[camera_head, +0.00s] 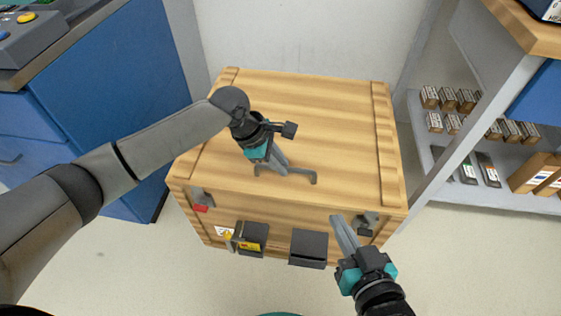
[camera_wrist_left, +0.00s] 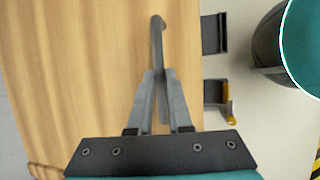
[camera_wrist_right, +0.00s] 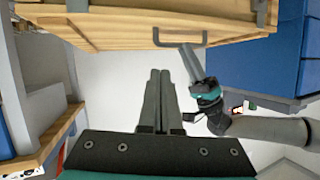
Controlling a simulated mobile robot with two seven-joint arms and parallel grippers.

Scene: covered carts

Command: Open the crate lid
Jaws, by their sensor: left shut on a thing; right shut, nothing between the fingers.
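The wooden crate (camera_head: 270,217) stands in front of me with its lid (camera_head: 330,120) lying flat and closed on it. A grey bar handle (camera_head: 300,178) is on the lid near the front edge. My left gripper (camera_head: 278,165) is shut on the handle; the left wrist view shows the handle (camera_wrist_left: 158,32) running out from between its fingers (camera_wrist_left: 155,90). My right gripper (camera_head: 337,218) is shut and empty, in front of the crate's right latch (camera_head: 367,224). The left latch (camera_head: 201,197) has a red tag beside it. The right wrist view also shows the handle (camera_wrist_right: 185,43).
Two dark holders are at the crate's front, one (camera_head: 252,236) with yellow parts, the other (camera_head: 308,247) plain. A blue cabinet (camera_head: 110,90) stands left. A shelf (camera_head: 480,180) with small boxes stands right. A wall is behind; floor is clear in front.

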